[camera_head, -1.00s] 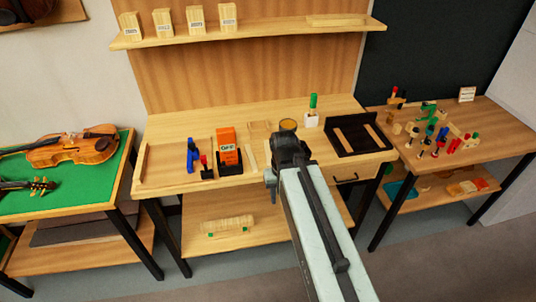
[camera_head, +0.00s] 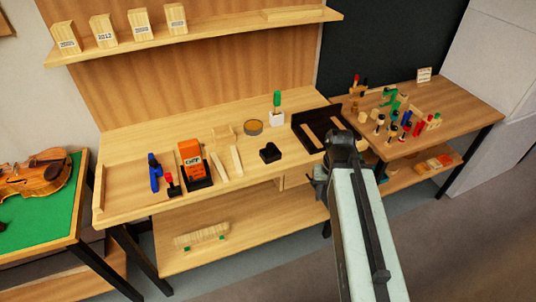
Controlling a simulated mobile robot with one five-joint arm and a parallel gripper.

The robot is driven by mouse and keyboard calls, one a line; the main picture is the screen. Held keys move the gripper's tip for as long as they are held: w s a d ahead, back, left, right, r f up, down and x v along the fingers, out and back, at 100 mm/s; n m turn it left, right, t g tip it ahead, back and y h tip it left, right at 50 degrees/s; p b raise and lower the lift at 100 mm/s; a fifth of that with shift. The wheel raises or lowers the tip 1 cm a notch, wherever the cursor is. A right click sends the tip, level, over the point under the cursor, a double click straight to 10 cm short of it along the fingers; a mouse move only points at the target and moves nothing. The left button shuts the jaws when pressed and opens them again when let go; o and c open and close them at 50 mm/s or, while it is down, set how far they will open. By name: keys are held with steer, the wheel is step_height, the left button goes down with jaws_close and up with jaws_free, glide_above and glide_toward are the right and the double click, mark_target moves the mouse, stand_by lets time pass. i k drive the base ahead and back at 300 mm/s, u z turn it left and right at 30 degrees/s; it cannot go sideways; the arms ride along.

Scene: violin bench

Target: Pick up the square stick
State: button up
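Two pale wooden sticks lie side by side on the middle bench: a left stick (camera_head: 219,166) and a right stick (camera_head: 237,161). They are to the right of the orange box. I cannot tell from their shape here which one is the square stick. Other pale strips lie elsewhere, such as a long one at the bench's left end (camera_head: 100,188). My gripper (camera_head: 319,180) shows small and dark at the end of my arm, in front of the bench's right part and well to the right of the two sticks. Its fingers are not clear, and I see nothing held in it.
The orange box (camera_head: 191,160) stands in a black holder, with a blue tool (camera_head: 155,172) to its left. A black block (camera_head: 270,153), a round tin (camera_head: 253,127) and a dark tray (camera_head: 298,127) are on the bench (camera_head: 130,150). A cluttered side table (camera_head: 465,107) stands right.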

mark_target(239, 166)
steer(key=z, duration=1.6)
steer(key=k, duration=2.55)
steer(key=u, duration=1.95)
steer(key=i, duration=0.95)
